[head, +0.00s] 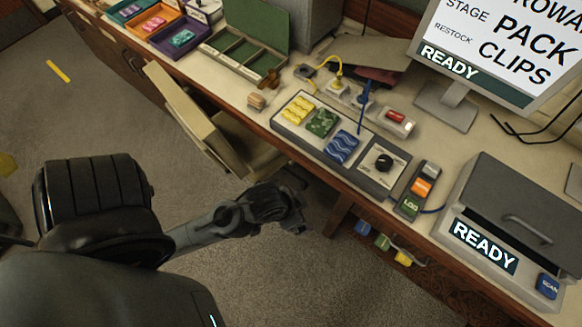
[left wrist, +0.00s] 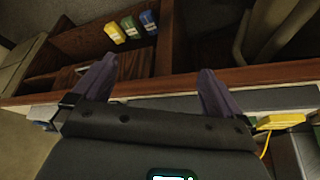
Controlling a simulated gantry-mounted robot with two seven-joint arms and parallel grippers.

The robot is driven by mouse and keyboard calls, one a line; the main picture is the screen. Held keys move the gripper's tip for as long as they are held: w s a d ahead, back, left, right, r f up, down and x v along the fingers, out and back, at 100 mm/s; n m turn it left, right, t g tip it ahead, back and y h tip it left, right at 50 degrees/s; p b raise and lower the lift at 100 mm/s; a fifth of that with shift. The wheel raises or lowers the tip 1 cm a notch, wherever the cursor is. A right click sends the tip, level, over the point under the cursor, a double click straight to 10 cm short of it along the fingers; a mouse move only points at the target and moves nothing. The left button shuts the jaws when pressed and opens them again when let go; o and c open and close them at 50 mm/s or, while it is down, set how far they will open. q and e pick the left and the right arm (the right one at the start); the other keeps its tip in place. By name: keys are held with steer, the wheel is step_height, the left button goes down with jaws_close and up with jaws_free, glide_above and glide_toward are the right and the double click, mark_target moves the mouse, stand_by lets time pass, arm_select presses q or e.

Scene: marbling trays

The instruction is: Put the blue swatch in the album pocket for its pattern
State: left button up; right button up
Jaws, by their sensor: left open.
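A blue panel with a wave pattern (head: 341,147) lies in a grey unit on the desk, beside a green patterned panel (head: 321,122) and a yellow one (head: 298,109). Blue (head: 362,228), green (head: 382,242) and yellow (head: 403,258) labelled pieces sit below the desktop; blue (left wrist: 148,22), green (left wrist: 130,27) and yellow (left wrist: 114,33) ones show in the left wrist view. I cannot tell which blue thing is the swatch, nor identify an album pocket. My left gripper (head: 290,208) is open and empty in front of the desk edge; its fingers (left wrist: 158,65) show. My right gripper is out of view.
An open green compartment box (head: 250,50) stands at the back left, near coloured trays (head: 160,20). A dial (head: 384,162), button strip (head: 418,190), grey lidded machine (head: 485,255) and monitor (head: 490,45) occupy the right.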

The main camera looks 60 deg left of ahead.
arm_select(q)
steer(key=shift+s+a+r+m+g, duration=0.15)
steer(key=shift+s+g, duration=0.15)
steer(key=shift+s, duration=0.25)
steer(key=shift+s+r+m+g, duration=0.15)
steer(key=shift+s+g, duration=0.15)
steer(key=shift+s, duration=0.2)
